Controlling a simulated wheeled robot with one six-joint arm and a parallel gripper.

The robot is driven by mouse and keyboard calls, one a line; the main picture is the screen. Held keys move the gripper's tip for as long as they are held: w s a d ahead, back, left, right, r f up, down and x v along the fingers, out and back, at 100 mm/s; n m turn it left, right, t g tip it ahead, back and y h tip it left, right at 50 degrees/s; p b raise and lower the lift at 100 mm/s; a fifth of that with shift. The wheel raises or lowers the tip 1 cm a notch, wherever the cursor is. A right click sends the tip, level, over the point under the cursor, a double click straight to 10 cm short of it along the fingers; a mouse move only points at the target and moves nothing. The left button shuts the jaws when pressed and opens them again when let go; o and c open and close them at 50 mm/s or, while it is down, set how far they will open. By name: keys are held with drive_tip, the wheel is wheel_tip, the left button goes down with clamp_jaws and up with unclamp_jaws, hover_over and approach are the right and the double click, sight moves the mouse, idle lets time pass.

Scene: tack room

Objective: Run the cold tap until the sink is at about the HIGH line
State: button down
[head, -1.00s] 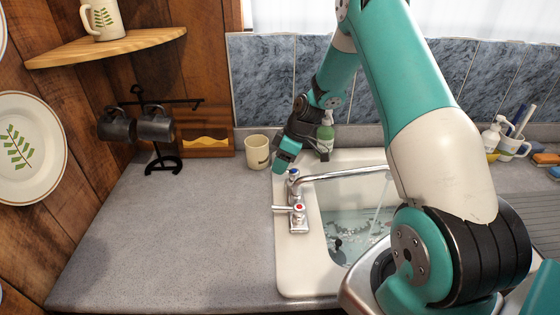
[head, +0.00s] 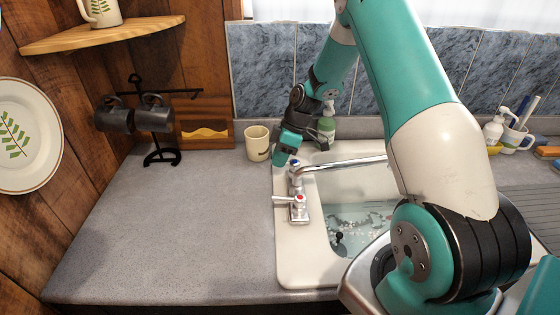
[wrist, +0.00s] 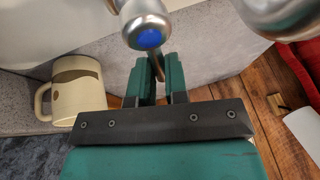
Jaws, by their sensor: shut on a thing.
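The cold tap with its blue cap (head: 295,164) stands at the back left of the sink (head: 284,250). In the wrist view the blue cap (wrist: 149,38) is just beyond my fingers, its thin lever between them. My gripper (head: 281,159) is shut on that lever; its fingers (wrist: 157,72) show in the wrist view. The hot tap with a red cap (head: 300,200) is in front. The spout (head: 345,164) reaches right over the basin, with no stream visible below it. Clear water (head: 355,217) lies in the basin. My arm hides the basin's right part, and I cannot make out the HIGH line.
A cream mug (head: 257,144) stands left of my gripper, and a green bottle (head: 326,125) behind the sink. A black stand with dark mugs (head: 155,118) is at the back left. The grey counter (head: 170,235) left of the sink is clear.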

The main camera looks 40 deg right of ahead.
drive_tip(key=shift+s, duration=0.1)
drive_tip(key=c, duration=1.1)
unclamp_jaws()
drive_tip(key=shift+c, duration=0.2)
drive_tip(key=w+b+v, duration=0.1)
drive_tip(key=b+v, duration=0.1)
drive_tip(key=v, duration=1.5)
drive_tip(key=shift+s+r+b, duration=0.2)
drive_tip(key=shift+s+b, duration=0.2)
